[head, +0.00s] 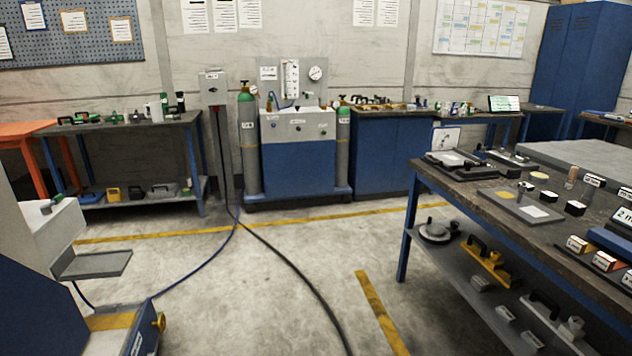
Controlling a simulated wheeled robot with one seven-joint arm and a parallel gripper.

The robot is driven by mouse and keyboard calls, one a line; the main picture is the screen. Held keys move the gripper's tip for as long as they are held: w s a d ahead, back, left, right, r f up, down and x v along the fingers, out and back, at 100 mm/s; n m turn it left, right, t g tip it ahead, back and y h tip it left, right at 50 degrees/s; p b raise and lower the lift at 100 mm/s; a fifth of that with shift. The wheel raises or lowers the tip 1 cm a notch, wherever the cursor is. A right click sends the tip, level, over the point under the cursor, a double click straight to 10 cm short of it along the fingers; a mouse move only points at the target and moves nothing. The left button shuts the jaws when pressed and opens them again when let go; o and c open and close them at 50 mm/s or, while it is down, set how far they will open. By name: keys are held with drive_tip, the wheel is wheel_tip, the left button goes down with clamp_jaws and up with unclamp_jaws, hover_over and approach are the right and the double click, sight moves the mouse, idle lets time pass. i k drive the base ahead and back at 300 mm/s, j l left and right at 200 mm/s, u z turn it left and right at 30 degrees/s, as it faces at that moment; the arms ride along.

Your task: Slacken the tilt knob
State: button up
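I cannot make out a microscope arm or a tilt knob for certain in the head view. A yellow round knob-like part (158,323) shows low at the left, on the end of a blue base (145,338); I cannot tell whether it is the tilt knob. My gripper is not in view, so its state and its distance from anything here do not show.
A dark workbench (475,196) with small items stands at right. A grey shelf (92,264) juts from a white unit (55,232) at left. A cabinet with gas cylinders (247,140) stands at the back. Cables (290,262) cross the otherwise open middle floor.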

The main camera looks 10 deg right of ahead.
sight(468, 165)
drive_tip(key=i+z, duration=0.45)
drive_tip(key=i, duration=0.2)
drive_tip(key=i+j+z, duration=0.25)
drive_tip(key=i+z, duration=0.25)
drive_tip(key=i, duration=0.2)
drive_tip(key=i+j, duration=0.15)
drive_tip(key=j, duration=0.2)
drive_tip(key=i+j+z, duration=0.1)
drive_tip(key=j, duration=0.25)
drive_tip(key=i+j, duration=0.4)
drive_tip(key=j, duration=0.25)
drive_tip(key=i+j+z, duration=0.1)
drive_tip(key=j, duration=0.25)
drive_tip(key=i+j, duration=0.15)
drive_tip(key=j, duration=0.25)
